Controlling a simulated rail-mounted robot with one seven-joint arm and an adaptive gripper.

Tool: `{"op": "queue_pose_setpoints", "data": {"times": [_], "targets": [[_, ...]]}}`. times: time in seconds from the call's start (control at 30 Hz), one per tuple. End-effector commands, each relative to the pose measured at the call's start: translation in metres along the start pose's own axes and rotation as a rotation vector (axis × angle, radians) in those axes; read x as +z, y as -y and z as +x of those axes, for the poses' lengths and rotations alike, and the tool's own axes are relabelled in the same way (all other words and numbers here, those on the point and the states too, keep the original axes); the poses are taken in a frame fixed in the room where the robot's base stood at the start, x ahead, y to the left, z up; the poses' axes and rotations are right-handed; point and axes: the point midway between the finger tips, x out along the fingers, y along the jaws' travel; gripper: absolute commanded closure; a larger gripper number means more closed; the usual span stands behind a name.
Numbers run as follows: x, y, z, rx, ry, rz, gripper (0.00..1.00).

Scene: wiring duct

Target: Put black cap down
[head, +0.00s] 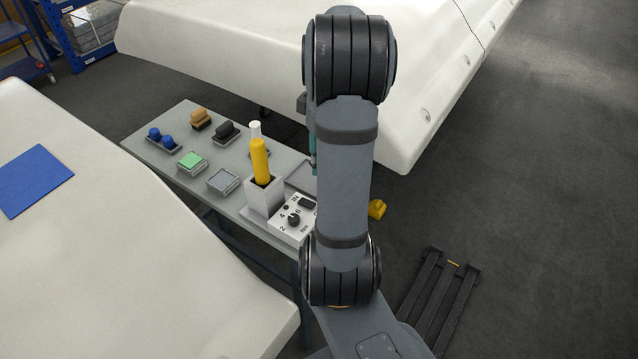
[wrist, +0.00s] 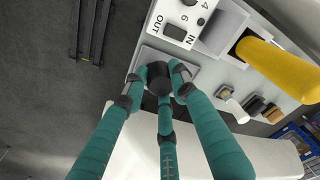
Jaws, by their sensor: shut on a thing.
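The black cap (wrist: 159,84) is a small dark round piece in the wrist view. My gripper (wrist: 160,72) has teal fingers closed around it at the fingertips. The cap is over or at a flat grey tray (wrist: 190,68) beside the control box. I cannot tell whether the cap touches the tray. In the head view my arm hides the cap and most of my gripper; only a sliver of teal finger shows at the arm's left edge. The grey tray (head: 300,176) is partly covered by my arm there.
The control box (head: 295,216) and a holder (head: 263,197) with an upright yellow white-tipped bottle (head: 260,160) stand close by. Green (head: 191,160) and grey (head: 222,180) pads, a black block (head: 226,130), a tan block (head: 200,118) and blue pieces (head: 154,134) occupy the table's left.

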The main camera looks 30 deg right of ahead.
Motion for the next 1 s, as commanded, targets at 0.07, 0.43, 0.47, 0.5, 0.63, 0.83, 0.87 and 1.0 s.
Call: {"op": "queue_pose_setpoints", "data": {"times": [0.07, 0.43, 0.47, 0.5, 0.63, 0.83, 0.87, 1.0], "targets": [[-0.001, -0.016, 0.008, -0.002, 0.003, -0.004, 0.94], [-0.016, -0.036, 0.031, -0.004, 0.006, -0.017, 0.94], [-0.021, -0.035, 0.036, -0.004, 0.007, -0.018, 0.94], [-0.029, -0.034, 0.042, -0.004, 0.007, -0.018, 0.94], [-0.058, -0.028, 0.064, -0.004, 0.008, -0.018, 0.94], [-0.094, -0.022, 0.092, -0.002, 0.005, -0.016, 0.94], [-0.097, -0.021, 0.095, -0.002, 0.004, -0.016, 0.94], [-0.106, -0.02, 0.104, -0.001, 0.003, -0.014, 0.94]]}}
